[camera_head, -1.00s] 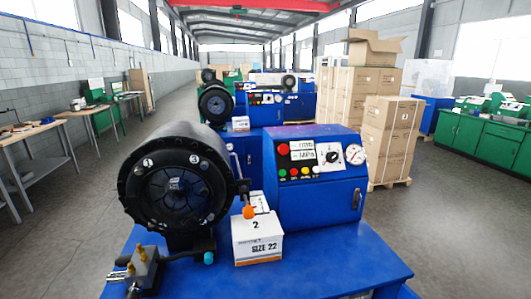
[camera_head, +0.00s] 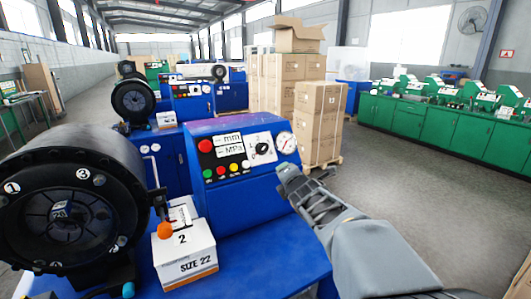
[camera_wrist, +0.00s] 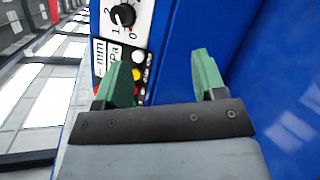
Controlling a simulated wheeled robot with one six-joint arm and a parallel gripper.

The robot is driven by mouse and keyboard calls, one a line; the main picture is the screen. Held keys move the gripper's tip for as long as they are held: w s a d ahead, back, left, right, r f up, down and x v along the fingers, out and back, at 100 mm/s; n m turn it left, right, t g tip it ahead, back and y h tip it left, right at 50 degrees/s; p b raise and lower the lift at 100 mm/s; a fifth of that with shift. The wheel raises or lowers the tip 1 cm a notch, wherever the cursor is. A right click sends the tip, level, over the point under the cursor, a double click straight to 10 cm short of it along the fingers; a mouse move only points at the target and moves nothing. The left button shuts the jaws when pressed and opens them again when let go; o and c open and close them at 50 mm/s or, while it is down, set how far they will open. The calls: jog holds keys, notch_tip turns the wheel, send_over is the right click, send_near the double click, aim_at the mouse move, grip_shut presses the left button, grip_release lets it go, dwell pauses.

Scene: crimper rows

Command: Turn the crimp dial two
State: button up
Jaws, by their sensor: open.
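The crimp dial (camera_head: 262,150) is a black knob on a white plate at the upper right of the blue control panel (camera_head: 238,163). In the wrist view the dial (camera_wrist: 124,15) is at the top, with the numbers 0, 1 and 2 around it; where its pointer sits is too small to tell. My gripper (camera_head: 285,172) is in front of the panel's right side, below and right of the dial, apart from it. In the wrist view its two green fingers (camera_wrist: 168,75) stand apart with nothing between them, and the dial lies beyond the left finger.
A pressure gauge (camera_head: 286,143) is right of the dial. Coloured buttons (camera_head: 221,171) and a red button (camera_head: 205,146) are on its left. A white SIZE 22 box (camera_head: 185,254) and the black crimper head (camera_head: 70,205) stand left. Stacked cartons (camera_head: 318,122) are behind.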

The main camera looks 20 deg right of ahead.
aim_at(265, 148)
jog(key=w+n+t+y+p, duration=0.1)
jog(key=w+n+y, duration=0.1)
jog(key=w+n, duration=0.3)
jog(key=w+r+n+t+y+p, duration=0.1)
jog(key=w+n, duration=0.4)
jog(key=w, duration=0.2)
jog(key=w+r+n+t+y+p, duration=0.1)
jog(key=w+n+y, duration=0.1)
jog(key=w+n, duration=0.4)
jog(key=shift+w+y+p, duration=0.1)
jog(key=shift+y+p, duration=0.2)
jog(key=shift+p, duration=0.1)
jog(key=shift+d+f, duration=0.1)
jog(key=shift+c, duration=0.4)
